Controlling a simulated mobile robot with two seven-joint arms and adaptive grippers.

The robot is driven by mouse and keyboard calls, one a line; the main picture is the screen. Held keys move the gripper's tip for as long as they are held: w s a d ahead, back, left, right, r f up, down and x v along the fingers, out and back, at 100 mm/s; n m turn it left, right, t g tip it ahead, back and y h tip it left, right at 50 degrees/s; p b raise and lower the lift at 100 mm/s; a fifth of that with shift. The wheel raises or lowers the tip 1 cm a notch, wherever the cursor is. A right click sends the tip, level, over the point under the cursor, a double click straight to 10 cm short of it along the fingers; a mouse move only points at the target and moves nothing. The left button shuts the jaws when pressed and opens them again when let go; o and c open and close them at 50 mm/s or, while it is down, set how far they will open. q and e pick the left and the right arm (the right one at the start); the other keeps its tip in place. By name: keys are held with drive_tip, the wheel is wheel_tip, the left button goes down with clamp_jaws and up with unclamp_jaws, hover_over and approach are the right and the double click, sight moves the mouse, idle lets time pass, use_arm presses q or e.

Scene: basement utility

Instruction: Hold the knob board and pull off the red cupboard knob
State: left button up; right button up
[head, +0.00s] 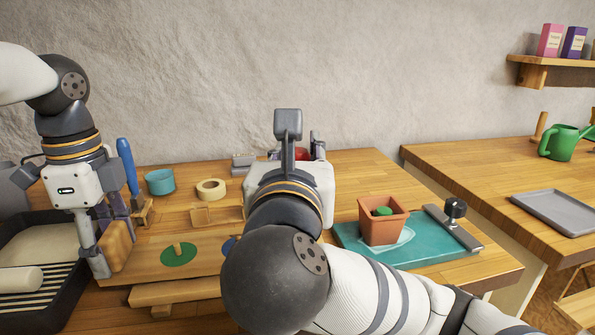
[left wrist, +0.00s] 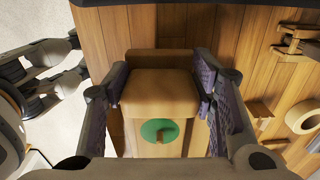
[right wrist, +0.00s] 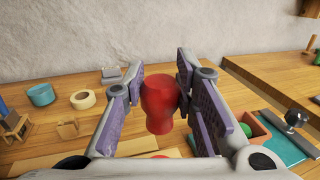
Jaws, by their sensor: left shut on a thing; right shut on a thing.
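The knob board (head: 150,262) lies on the workbench, with a green disc and peg (head: 178,254) and a partly hidden blue disc (head: 230,244). My left gripper (head: 113,255) is shut on the wooden block at the board's left end; the block (left wrist: 160,92) sits between its pads in the left wrist view. My right gripper (right wrist: 160,100) is shut on the red knob (right wrist: 158,105). A red patch (right wrist: 150,156) shows below the knob, with wood between them. In the head view my right arm hides most of the knob and the board's right part.
A teal bowl (head: 160,182), a tape roll (head: 211,189) and a blue-handled tool (head: 127,167) stand behind the board. A terracotta pot (head: 382,220) stands on a teal mat (head: 350,240) at right. A black rack (head: 60,312) is at left.

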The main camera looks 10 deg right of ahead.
use_arm(q)
drive_tip(key=o, duration=1.5)
